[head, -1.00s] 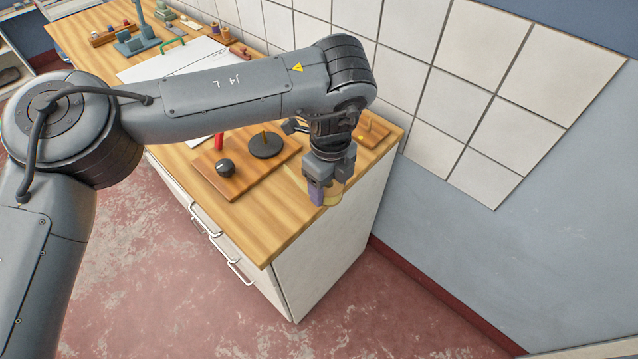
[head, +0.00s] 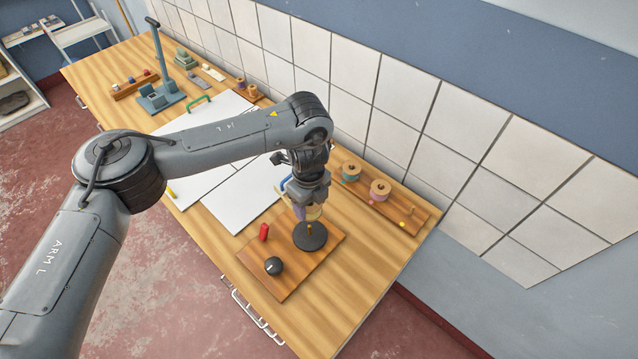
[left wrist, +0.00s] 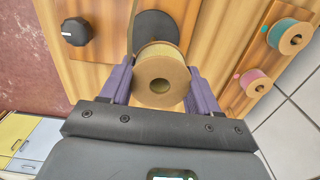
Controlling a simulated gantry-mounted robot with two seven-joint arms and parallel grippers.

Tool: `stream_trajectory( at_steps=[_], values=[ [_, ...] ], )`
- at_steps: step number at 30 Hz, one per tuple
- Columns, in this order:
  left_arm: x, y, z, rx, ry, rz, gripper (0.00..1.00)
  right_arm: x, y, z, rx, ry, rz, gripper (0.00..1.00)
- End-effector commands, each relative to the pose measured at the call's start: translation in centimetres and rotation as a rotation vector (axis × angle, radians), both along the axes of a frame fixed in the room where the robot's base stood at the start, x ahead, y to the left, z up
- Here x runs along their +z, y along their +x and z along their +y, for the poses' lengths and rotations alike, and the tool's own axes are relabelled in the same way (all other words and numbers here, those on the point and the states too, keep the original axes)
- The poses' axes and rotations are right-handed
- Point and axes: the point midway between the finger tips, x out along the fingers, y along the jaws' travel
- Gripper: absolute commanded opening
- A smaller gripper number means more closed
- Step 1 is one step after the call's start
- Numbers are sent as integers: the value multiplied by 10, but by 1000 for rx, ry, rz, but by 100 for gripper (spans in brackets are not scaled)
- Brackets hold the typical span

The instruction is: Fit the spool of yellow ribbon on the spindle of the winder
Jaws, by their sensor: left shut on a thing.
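The spool of yellow ribbon (left wrist: 162,80) is between the purple fingers of my left gripper (left wrist: 161,88), which is shut on it. In the head view my left gripper (head: 307,212) hangs fingers down just above the far edge of the winder's dark disc (head: 313,240). The spool shows there only as a yellowish sliver. The winder's wooden board (head: 300,275) carries a brass spindle (head: 310,230) on the disc. In the left wrist view the disc (left wrist: 155,27) shows beyond the spool, and the spindle is hidden. My right gripper is not in view.
The board also has a black knob (head: 273,265) and a red handle (head: 263,232). A spool rack (head: 415,211) by the tiled wall holds a teal-ribbon spool (head: 350,171) and a pink-ribbon spool (head: 380,189). White sheets (head: 215,200) lie left of the winder.

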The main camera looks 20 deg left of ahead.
Motion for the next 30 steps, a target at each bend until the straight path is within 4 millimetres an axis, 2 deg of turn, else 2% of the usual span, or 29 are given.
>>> stream_trajectory(
  at_steps=[1,3,17,25,30],
  values=[
    [2,-4,2,3,-1,4,31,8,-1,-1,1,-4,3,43],
    [-1,-7,3,7,-1,3,31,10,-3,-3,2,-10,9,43],
    [-5,-11,3,7,0,0,31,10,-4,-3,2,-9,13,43],
    [-3,-11,3,8,-1,0,31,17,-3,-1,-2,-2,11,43],
    [-15,-11,3,8,-1,0,31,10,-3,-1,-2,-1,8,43]
  ],
)
